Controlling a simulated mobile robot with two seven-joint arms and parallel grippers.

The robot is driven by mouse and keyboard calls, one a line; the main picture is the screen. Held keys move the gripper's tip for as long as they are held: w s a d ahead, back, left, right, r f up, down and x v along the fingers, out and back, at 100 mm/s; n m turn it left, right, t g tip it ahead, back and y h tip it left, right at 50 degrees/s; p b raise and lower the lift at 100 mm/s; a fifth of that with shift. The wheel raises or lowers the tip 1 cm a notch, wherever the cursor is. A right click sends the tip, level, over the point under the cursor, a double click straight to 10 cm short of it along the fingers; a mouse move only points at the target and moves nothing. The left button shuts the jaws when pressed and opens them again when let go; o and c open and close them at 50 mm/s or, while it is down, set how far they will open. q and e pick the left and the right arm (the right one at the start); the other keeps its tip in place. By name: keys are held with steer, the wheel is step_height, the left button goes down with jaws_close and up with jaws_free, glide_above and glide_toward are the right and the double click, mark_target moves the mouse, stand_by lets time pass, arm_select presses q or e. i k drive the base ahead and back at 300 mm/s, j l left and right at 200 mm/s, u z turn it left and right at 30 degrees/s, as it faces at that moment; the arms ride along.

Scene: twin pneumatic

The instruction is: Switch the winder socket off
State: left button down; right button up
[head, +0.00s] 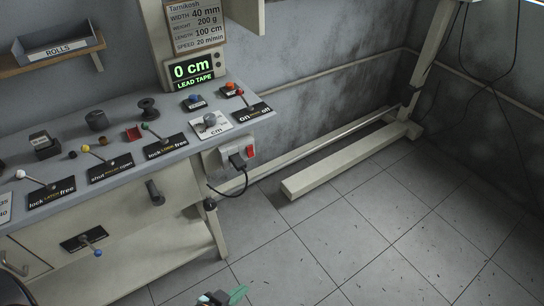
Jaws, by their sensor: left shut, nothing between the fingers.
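The winder socket (224,156) is a pale box on the right end of the workbench, below the tabletop. A black plug (237,161) sits in it, and a dark cable loops down from the plug. A red rocker switch (250,152) is on the box, right of the plug; I cannot tell which side of it is pressed. My left gripper (236,295) shows at the bottom edge, partly cut off, with a green part at its tip. It is shut and empty, low over the floor and well apart from the socket. My right gripper is out of view.
A pale floor beam (340,165) lies to the right. The tiled floor in front is clear.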

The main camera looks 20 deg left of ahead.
mark_target(250, 151)
steer(key=i+l, duration=0.15)
steer(key=l, duration=0.2)
steer(key=i+l+u, duration=0.1)
steer(key=l, duration=0.3)
steer(key=i+l, duration=0.15)
steer(key=l, duration=0.2)
